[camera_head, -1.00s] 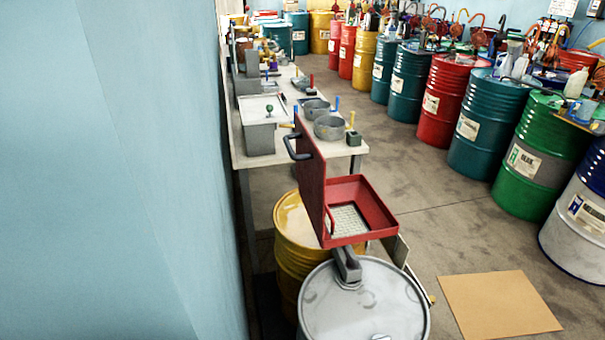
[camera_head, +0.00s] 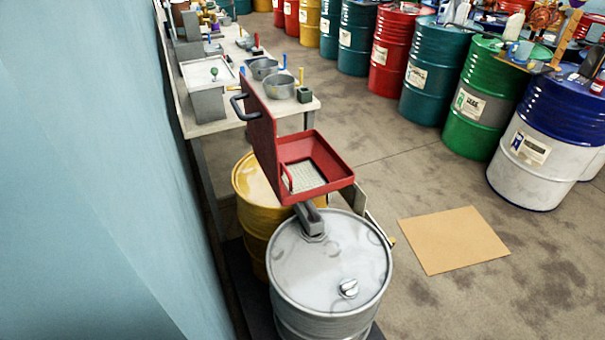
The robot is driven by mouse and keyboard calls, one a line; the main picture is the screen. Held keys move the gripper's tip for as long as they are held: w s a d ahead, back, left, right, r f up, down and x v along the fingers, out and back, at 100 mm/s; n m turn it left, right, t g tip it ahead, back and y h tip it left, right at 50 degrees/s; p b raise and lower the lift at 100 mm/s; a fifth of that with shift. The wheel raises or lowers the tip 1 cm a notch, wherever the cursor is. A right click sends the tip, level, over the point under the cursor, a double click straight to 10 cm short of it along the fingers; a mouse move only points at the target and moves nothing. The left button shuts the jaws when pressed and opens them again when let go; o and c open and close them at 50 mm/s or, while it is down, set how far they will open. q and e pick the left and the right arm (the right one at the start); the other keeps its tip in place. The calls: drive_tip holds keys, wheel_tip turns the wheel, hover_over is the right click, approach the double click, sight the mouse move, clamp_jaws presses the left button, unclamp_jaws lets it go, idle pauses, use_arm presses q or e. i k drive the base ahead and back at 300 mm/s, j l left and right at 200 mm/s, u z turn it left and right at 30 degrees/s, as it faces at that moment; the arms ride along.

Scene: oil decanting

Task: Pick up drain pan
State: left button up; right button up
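Neither of my grippers shows in the head view. Two round grey metal pans stand on the workbench at the upper left: a farther pan (camera_head: 264,68) and a nearer pan (camera_head: 280,86) close to the bench's near end. Which thing is the drain pan I cannot tell for sure. A red square funnel-like tray (camera_head: 330,150) with a grated floor and an upright red lid (camera_head: 262,125) is above the back of a grey drum (camera_head: 330,265). The lid has a black handle.
A pale workbench (camera_head: 235,122) runs along the blue wall (camera_head: 90,200), with a grey rectangular bin (camera_head: 208,100) on it. A yellow drum (camera_head: 250,205) stands behind the grey drum. Coloured drums line the right. A brown sheet (camera_head: 453,240) lies on open floor.

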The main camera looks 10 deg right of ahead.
sight(260, 69)
drive_tip(key=k, duration=0.4)
drive_tip(key=z, duration=0.4)
drive_tip(key=k+z, duration=0.15)
drive_tip(key=z, duration=0.25)
drive_tip(key=l+z, duration=0.1)
drive_tip(key=z, duration=0.3)
drive_tip(key=k+z, duration=0.1)
drive_tip(key=z, duration=0.35)
drive_tip(key=i+l+z, duration=0.25)
drive_tip(key=i+z, duration=0.2)
drive_tip(key=i, duration=0.25)
drive_tip(key=i+z, duration=0.5)
drive_tip(key=i, duration=0.2)
drive_tip(key=i+j+u, duration=0.1)
drive_tip(key=i+u, duration=0.35)
drive_tip(key=i, duration=0.15)
drive_tip(key=i+u, duration=0.45)
drive_tip(key=i+l+u, duration=0.45)
drive_tip(key=i, duration=0.2)
drive_tip(key=i+j+u, duration=0.25)
drive_tip(key=u, duration=0.15)
drive_tip(key=i+u, duration=0.8)
drive_tip(key=i+l+u, duration=0.1)
drive_tip(key=i+u, duration=0.4)
drive_tip(key=i, duration=1.45)
drive_tip(key=i+u, duration=0.4)
drive_tip(key=i+l+u, duration=0.15)
drive_tip(key=i+u, duration=0.25)
